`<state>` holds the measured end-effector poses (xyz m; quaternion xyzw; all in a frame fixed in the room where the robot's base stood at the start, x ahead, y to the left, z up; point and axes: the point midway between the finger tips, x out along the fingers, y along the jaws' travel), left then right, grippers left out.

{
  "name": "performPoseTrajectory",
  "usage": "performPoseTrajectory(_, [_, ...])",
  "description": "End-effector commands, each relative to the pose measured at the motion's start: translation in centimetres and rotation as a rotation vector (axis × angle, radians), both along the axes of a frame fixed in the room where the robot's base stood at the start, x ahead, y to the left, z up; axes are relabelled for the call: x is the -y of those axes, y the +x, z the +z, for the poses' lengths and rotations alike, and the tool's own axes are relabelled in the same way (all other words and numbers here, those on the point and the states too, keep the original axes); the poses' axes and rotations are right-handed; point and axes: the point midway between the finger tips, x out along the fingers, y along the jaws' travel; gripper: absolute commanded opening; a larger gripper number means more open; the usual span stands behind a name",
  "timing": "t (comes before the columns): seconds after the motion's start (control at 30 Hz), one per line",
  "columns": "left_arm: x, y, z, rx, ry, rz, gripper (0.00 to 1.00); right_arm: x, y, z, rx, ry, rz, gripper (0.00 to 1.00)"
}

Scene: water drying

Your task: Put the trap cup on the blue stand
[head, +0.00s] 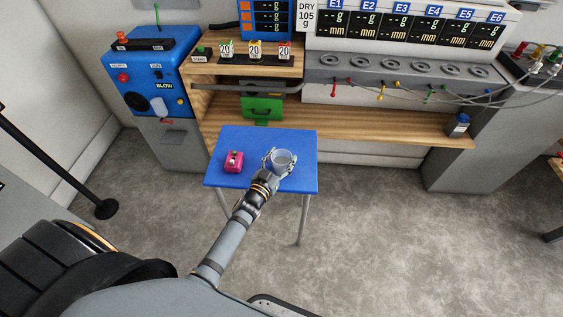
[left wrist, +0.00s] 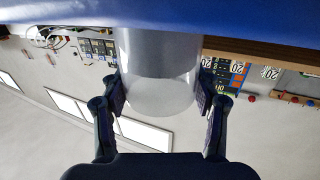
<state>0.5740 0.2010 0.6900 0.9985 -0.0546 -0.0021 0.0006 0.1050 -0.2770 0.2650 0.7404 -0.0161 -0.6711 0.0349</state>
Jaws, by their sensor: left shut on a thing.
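The trap cup (head: 283,157) is a clear, whitish cup. My left gripper (head: 280,166) is shut around its sides, over the right part of the blue stand (head: 260,139), a small blue-topped table with thin metal legs. In the left wrist view, which is upside down, the cup (left wrist: 158,72) stands between the two fingers of the gripper (left wrist: 160,92). Its base end meets the blue surface (left wrist: 240,18) in the picture; I cannot tell whether it rests on it or hangs just above. My right gripper is not in view.
A pink block-like thing (head: 234,161) sits on the left part of the blue stand. Behind is a wooden bench (head: 350,118) with a green box (head: 262,108). A blue blower machine (head: 148,80) stands at the left.

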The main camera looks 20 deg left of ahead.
Motion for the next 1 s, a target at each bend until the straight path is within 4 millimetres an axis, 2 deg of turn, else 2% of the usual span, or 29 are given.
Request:
performPoseTrajectory(0.33, [0.0, 0.0, -0.5, 0.003, 0.001, 0.0, 0.26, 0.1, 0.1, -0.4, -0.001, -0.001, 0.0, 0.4])
performPoseTrajectory(0.37, [0.0, 0.0, -0.5, 0.002, 0.001, 0.0, 0.64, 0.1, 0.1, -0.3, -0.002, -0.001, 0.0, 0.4])
performPoseTrajectory(0.5, [0.0, 0.0, -0.4, 0.002, 0.001, 0.0, 0.83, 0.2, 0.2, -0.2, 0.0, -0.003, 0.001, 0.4])
performPoseTrajectory(0.87, [0.0, 0.0, 0.0, 0.003, 0.001, 0.0, 0.84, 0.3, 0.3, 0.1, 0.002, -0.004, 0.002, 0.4])
performPoseTrajectory(1.0, [-0.3, -2.0, -0.2, 0.0, 0.001, 0.0, 0.84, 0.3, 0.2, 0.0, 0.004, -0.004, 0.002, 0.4])
